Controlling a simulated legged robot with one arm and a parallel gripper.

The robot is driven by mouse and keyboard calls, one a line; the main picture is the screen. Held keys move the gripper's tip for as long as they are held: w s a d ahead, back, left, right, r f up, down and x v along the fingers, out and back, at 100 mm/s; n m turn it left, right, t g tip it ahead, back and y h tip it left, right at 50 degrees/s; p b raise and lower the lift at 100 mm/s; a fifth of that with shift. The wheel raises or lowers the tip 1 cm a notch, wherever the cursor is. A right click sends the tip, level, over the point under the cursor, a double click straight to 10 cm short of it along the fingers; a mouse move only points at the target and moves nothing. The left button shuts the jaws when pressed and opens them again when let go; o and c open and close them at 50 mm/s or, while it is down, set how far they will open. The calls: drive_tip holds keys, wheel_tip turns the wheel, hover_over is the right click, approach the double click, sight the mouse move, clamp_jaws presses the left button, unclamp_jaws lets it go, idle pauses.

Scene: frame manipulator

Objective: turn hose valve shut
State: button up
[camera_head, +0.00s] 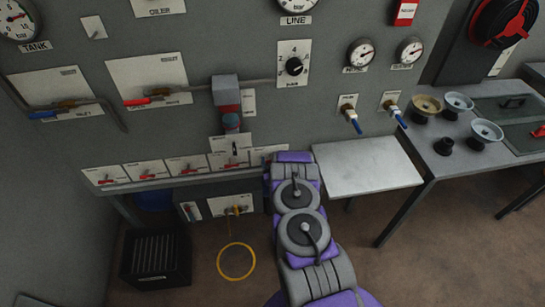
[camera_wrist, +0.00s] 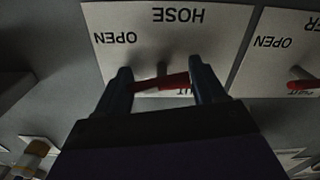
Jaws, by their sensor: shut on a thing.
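The hose valve has a red lever handle (camera_wrist: 160,83) on a pale plate marked HOSE (camera_wrist: 210,35), which appears upside down in the wrist view. The word OPEN is at the plate's left; lettering below the handle is partly covered. My gripper (camera_wrist: 160,76) has one dark finger on each side of the handle, which lies nearly level between them. In the head view my purple and grey arm reaches to the panel and hides the gripper and handle. Part of what seems the same plate (camera_head: 262,153) shows beside the arm.
Several similar plates with red levers (camera_head: 145,170) run left along the panel. A neighbouring lever (camera_wrist: 300,84) is close by in the wrist view. A metal shelf (camera_head: 365,165) is right of my arm. A yellow ring (camera_head: 236,262) and black crate (camera_head: 155,256) are below left.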

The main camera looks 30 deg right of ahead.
drive_tip(key=n+p, duration=0.3)
drive_tip(key=p, duration=0.2)
drive_tip(key=shift+a+r+n, duration=0.1)
drive_tip(key=shift+r+n, duration=0.2)
drive_tip(key=shift+n, duration=0.1)
drive_tip(key=n+p, duration=0.1)
drive_tip(key=p, duration=0.1)
drive_tip(key=n+p, duration=0.1)
drive_tip(key=n, duration=0.1)
drive_tip(key=shift+f+n+p, duration=0.2)
drive_tip(key=shift+n+p, duration=0.1)
drive_tip(key=shift+p, duration=0.1)
drive_tip(key=n, duration=0.2)
drive_tip(key=shift+w+a+n, duration=0.1)
drive_tip(key=shift+n, duration=0.3)
drive_tip(key=n, duration=0.2)
drive_tip(key=n+b, duration=0.1)
drive_tip(key=n, duration=0.2)
drive_tip(key=shift+a+f, duration=0.1)
drive_tip(key=shift+f, duration=0.1)
drive_tip(key=shift+n, duration=0.4)
drive_tip(key=o, duration=1)
